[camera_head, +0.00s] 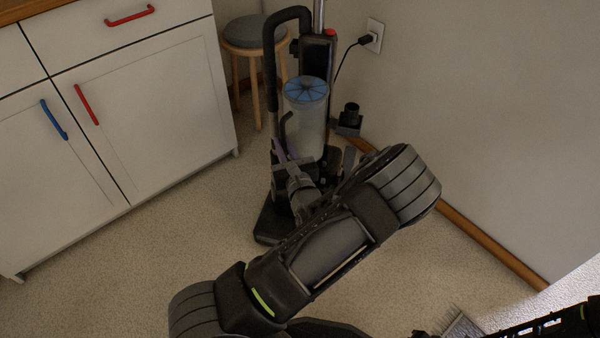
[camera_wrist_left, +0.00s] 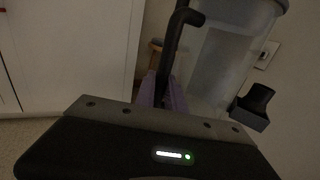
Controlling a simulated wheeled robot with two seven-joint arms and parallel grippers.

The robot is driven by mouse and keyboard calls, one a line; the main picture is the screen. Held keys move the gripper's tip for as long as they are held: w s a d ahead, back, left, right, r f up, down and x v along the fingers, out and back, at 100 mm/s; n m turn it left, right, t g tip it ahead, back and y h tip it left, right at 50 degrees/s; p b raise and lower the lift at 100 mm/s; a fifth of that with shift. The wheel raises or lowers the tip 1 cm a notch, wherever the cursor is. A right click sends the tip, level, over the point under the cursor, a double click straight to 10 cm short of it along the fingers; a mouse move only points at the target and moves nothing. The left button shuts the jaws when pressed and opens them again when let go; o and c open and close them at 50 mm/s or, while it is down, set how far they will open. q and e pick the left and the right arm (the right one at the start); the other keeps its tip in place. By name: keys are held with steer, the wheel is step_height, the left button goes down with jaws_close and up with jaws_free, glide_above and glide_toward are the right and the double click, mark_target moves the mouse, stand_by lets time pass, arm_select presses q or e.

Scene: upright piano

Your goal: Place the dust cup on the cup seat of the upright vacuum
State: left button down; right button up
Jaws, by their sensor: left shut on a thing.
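The dust cup (camera_head: 306,122) is a clear cylinder with a blue ribbed lid and a dark curved handle; it stands upright against the front of the upright vacuum (camera_head: 318,52). My left gripper (camera_head: 279,150) is shut on the cup's handle, which shows between its purple fingers (camera_wrist_left: 163,92) in the left wrist view. The clear cup wall (camera_wrist_left: 222,65) is right of the handle there. The cup seat is hidden behind the cup and my gripper, so I cannot tell whether the cup's bottom touches it.
A black nozzle (camera_head: 349,118) sticks out right of the cup. A round stool (camera_head: 252,32) stands behind left. White cabinets (camera_head: 150,110) line the left; a wall with a plugged outlet (camera_head: 375,36) is at right.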

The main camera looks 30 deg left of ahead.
arm_select(q)
step_height(320, 180, down, 4)
steer(key=shift+f+b, duration=0.15)
steer(key=shift+b, duration=0.95)
steer(key=shift+f, duration=0.3)
step_height(320, 180, down, 5)
steer(key=b, duration=0.2)
steer(key=shift+b, duration=0.4)
